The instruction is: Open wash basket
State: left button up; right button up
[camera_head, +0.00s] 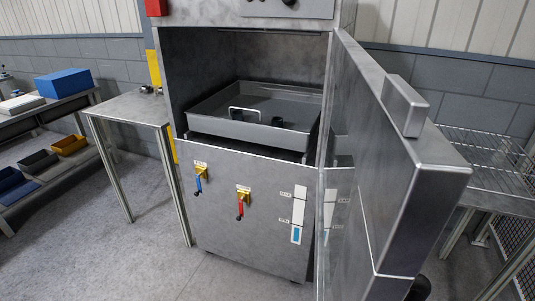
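The grey wash basket (205,124) sits inside the open chamber of a metal washing machine (245,215). A light U-shaped handle (244,109) stands at its front left. A broad flat grey surface lies over the rear of the basket; I cannot tell whether it is a lid or the basket's floor. Small dark cylindrical parts (277,122) show near the middle front. The machine's thick door (400,180) is swung wide open to the right. Neither of my grippers shows in this view, so nothing is seen touching the basket.
A narrow metal side table (130,108) with small items stands left of the machine. A shelf rack with a blue box (63,83) and bins is farther left. The open door blocks the right side, before a wire rack (485,165). Floor (120,255) at front left is clear.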

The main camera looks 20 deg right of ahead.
aim_at(300, 108)
jog(key=k+l+z, duration=0.1)
jog(key=l, duration=0.25)
jog(key=k+l+z, duration=0.15)
jog(key=l, duration=0.25)
jog(key=k+l+z, duration=0.1)
jog(key=l, duration=0.25)
jog(key=j, duration=1.6)
jog(key=i+j, duration=0.35)
jog(key=i, duration=0.2)
jog(key=i+j+u, duration=0.1)
jog(key=i+j, duration=0.3)
jog(key=i, duration=0.15)
